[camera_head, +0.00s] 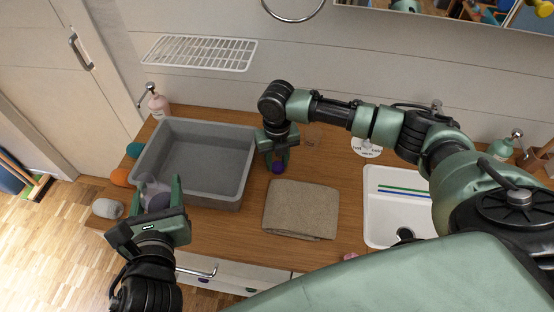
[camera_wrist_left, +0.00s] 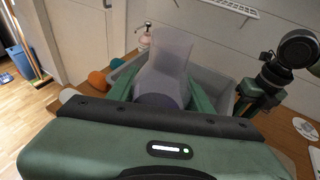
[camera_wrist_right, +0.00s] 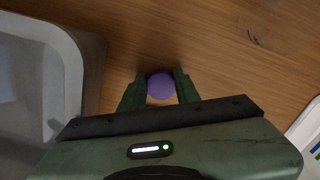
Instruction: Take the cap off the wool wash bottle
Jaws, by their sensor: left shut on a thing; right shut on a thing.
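The wool wash bottle (camera_head: 154,193), pale and translucent grey-purple, is between the fingers of my left gripper (camera_head: 162,195), at the front left corner of the grey tub. In the left wrist view the bottle (camera_wrist_left: 170,65) stands up from between the fingers, its lower part hidden by the gripper. No cap shows on its visible end. My right gripper (camera_head: 277,162) is shut on a round purple cap (camera_wrist_right: 161,86), apart from the bottle, over the counter right of the tub. Whether the cap touches the wood cannot be told.
A grey tub (camera_head: 245,180) stands on the wooden counter (camera_head: 225,225). A folded beige towel (camera_head: 300,210) lies right of it, then a white sink (camera_head: 385,205). A pink pump bottle (camera_head: 158,105) stands behind the tub. Orange, teal and grey balls lie along its left.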

